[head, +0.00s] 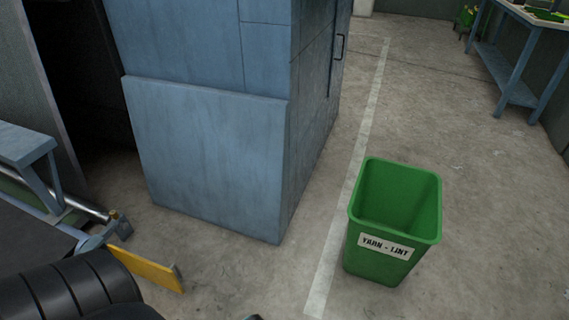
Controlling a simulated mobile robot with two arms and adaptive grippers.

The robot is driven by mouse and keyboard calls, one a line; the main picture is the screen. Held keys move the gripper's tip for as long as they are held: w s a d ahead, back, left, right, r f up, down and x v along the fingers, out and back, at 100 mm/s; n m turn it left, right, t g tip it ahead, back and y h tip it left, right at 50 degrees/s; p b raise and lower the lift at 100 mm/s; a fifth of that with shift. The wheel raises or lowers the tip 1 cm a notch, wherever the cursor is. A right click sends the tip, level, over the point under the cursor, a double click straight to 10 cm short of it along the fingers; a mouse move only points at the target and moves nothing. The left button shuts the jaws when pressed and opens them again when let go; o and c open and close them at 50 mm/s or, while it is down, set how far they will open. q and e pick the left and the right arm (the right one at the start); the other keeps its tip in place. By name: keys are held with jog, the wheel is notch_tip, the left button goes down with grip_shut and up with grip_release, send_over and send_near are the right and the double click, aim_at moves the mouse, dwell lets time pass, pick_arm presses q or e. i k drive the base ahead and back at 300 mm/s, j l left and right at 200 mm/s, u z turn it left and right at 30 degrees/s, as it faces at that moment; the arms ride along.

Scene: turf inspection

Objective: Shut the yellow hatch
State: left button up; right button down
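A yellow panel (147,268), seemingly the yellow hatch, shows at the lower left of the head view. It stands out at an angle from the machine, above the concrete floor, with a small dark grey piece at its right end. Its near left part is hidden behind a black ribbed rounded shape. I cannot make out its hinge. Neither of my grippers can be recognised in the view. A small dark tip shows at the bottom edge, too little to identify.
A blue-grey cabinet (208,155) stands behind the yellow panel. A green bin (385,266) labelled "YARN - LINT" stands empty to the right. Machine framing with a metal rod (85,208) is at left. A blue workbench (505,75) is far right. Floor between cabinet and bin is clear.

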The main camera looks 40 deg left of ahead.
aim_at(149, 265)
jog(key=u, duration=3.3)
